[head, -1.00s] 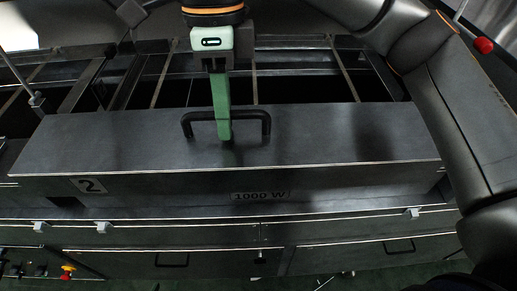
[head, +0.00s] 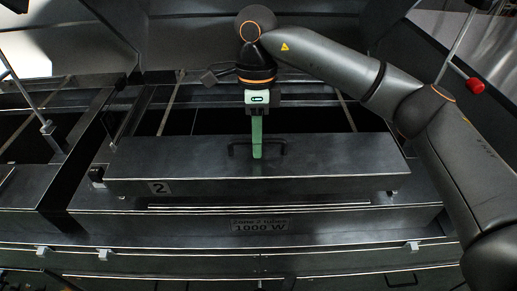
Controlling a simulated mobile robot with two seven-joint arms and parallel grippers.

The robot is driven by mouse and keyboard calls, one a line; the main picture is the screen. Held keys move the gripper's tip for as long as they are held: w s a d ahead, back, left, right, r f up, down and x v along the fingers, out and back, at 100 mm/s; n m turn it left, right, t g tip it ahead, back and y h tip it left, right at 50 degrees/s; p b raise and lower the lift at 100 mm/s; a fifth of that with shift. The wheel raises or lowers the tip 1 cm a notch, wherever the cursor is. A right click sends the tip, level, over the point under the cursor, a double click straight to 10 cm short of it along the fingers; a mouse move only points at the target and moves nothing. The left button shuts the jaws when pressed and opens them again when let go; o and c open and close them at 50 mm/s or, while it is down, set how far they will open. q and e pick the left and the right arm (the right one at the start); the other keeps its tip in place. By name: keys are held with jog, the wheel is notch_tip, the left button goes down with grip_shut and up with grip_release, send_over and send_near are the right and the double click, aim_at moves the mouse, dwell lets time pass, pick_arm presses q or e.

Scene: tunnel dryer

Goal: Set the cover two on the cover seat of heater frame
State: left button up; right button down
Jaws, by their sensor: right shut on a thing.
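Cover two (head: 330,166) is a long dark metal box-like lid with a white "2" label at its front left and a black bar handle on top. My right gripper (head: 257,152), with green fingers, is shut on that handle from above. The cover lies roughly level over the heater frame (head: 330,220), whose front carries a "1000 W" plate. A slot-like light strip shows below the cover's front edge. Whether the cover touches its seat cannot be told. My left gripper is not in view.
Open dark bays with metal rails (head: 28,135) lie to the left and behind the cover. A rod with a red knob (head: 475,85) stands at the right. A thin post with a clamp (head: 47,128) stands at the left.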

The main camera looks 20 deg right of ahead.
jog(key=shift+w+d+f, duration=0.15)
jog(key=shift+w+f, duration=0.15)
jog(key=f, duration=0.1)
jog(key=f+p, duration=0.1)
jog(key=f, duration=0.1)
jog(key=shift+w+d+f, duration=0.15)
jog(key=shift+w+f, duration=0.05)
jog(key=shift+f, duration=0.1)
jog(key=c, duration=0.9)
grip_release()
jog(key=shift+f, duration=0.1)
jog(key=shift+o, duration=0.2)
notch_tip(320, 180, up, 12)
jog(key=w, duration=0.1)
jog(key=shift+w+d+b, duration=0.25)
jog(key=shift+w+b, duration=0.15)
